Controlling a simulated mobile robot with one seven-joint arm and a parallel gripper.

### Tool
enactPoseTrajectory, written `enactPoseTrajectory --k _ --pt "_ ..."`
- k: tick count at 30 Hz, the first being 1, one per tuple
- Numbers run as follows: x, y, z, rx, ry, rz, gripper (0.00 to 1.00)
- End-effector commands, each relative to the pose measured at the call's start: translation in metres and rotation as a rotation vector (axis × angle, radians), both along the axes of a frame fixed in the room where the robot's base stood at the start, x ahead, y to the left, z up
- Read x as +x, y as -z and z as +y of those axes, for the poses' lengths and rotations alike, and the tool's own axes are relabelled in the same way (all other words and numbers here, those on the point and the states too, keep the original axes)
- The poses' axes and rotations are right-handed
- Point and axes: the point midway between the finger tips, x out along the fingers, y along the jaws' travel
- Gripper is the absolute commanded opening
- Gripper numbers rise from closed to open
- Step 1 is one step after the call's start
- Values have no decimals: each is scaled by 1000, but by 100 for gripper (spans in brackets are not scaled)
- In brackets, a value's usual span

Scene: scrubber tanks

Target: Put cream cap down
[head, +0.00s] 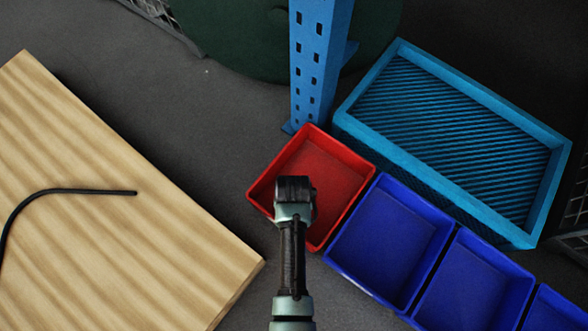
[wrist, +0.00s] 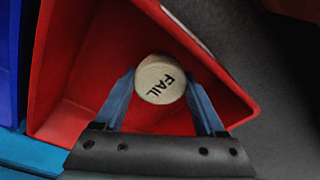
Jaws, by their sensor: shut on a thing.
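Behind the cap is the inside of a red bin (wrist: 85,75), which also shows in the head view (head: 328,172). In the head view my wrist is over the red bin and hides the fingers and the cap. I cannot tell whether the cap touches the bin floor.
Several empty blue bins (head: 391,240) run to the right of the red bin. A larger light-blue ribbed crate (head: 548,190) and a blue perforated post (head: 312,70) stand behind. A wooden board (head: 110,210) with a black cable (head: 75,190) is at left.

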Motion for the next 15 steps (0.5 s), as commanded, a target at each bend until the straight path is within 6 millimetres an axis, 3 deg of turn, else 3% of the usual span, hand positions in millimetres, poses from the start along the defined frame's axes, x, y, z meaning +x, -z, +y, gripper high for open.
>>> enactPoseTrajectory --k 15 --pt "0 12 0 0 0 -1 20"
